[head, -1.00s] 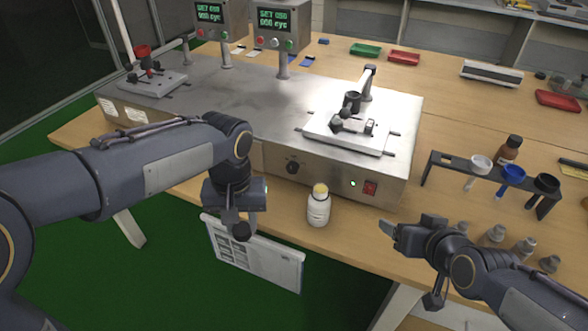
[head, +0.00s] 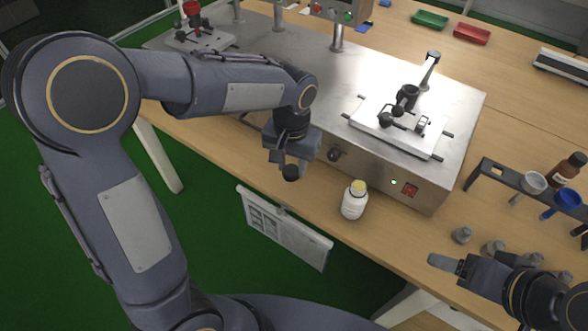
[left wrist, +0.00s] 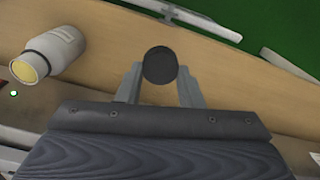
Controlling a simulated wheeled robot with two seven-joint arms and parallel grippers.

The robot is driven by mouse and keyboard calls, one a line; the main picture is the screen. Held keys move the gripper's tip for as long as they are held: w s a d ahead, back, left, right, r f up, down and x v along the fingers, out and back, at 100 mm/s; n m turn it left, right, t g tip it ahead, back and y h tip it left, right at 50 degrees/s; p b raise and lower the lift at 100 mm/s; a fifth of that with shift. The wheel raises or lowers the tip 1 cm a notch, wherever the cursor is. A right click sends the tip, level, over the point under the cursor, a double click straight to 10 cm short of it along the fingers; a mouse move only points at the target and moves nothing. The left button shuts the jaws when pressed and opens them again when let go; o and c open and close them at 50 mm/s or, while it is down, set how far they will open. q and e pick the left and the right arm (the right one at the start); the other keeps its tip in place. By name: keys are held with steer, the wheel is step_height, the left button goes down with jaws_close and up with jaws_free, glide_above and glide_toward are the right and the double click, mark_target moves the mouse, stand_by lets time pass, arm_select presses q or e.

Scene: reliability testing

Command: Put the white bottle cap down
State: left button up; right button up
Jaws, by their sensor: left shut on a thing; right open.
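The white bottle (head: 353,202) stands upright on the wooden table in front of the steel machine. Its top is bare and yellow; it also shows in the left wrist view (left wrist: 55,52). My left gripper (head: 289,166) is shut on a round, dark bottle cap (head: 291,173), which looks black rather than white. In the left wrist view the cap (left wrist: 160,66) sits between the two fingertips. The cap is left of the bottle, apart from it, near the table's front edge; its height over the table is hard to tell. My right gripper (head: 447,263) is open and empty, right of the bottle.
The steel machine (head: 400,185) stands behind the bottle, with a clamp fixture on top. A black rack (head: 500,172) with small cups, a brown bottle (head: 567,170) and several grey weights (head: 492,247) are at the right.

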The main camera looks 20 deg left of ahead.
arm_select(q)
steer(key=w+f, duration=0.2)
steer(key=f, duration=0.1)
steer(key=w+f, duration=0.1)
steer(key=shift+w+a+f, duration=0.3)
steer(key=shift+a+f, duration=0.1)
steer(key=shift+w+f, duration=0.15)
steer(key=shift+f, duration=0.8)
steer(key=shift+w+f, duration=0.15)
steer(key=shift+f, duration=0.75)
steer(key=shift+a, duration=0.1)
steer(key=shift+f+b, duration=0.1)
steer(key=shift+b, duration=0.2)
steer(key=shift+f, duration=0.15)
steer(key=o, duration=1.1)
steer(key=shift+c, duration=0.2)
